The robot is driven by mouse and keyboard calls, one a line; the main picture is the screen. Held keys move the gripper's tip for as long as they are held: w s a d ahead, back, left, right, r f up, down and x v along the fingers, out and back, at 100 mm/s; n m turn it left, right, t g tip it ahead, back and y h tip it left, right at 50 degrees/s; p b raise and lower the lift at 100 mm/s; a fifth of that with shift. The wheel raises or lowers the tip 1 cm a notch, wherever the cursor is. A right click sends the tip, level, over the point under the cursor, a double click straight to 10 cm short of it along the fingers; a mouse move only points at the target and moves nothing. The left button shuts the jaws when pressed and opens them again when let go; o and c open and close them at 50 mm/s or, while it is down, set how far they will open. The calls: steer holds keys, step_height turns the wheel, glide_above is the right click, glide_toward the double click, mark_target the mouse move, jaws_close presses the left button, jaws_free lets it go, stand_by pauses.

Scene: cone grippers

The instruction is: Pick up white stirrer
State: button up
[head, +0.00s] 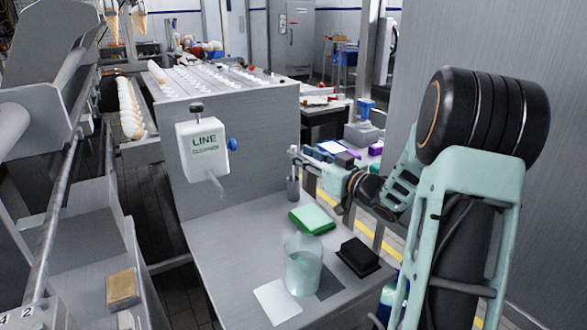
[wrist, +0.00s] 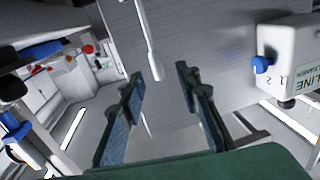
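The white stirrer (wrist: 147,35) shows in the wrist view as a pale thin rod with a thicker part, at top centre. It lies between the lines of my gripper's two fingers, closer to the left one. My gripper (wrist: 160,76) is open, with a visible gap on both sides of the rod. I cannot tell how far the rod is beyond the fingertips. In the head view my gripper (head: 308,162) points left above the back right of the steel bench (head: 225,235). A small grey upright cylinder (head: 292,189) is just below its tips; the stirrer is hard to make out there.
A white line cleaner dispenser (head: 203,150) hangs on the steel panel behind. The bench's left part is clear.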

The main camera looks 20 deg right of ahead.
mark_target(295, 151)
steer(key=x, duration=0.4)
steer(key=shift+w+b, duration=0.2)
steer(key=shift+b, duration=0.15)
steer(key=shift+c, duration=0.4)
jaws_close()
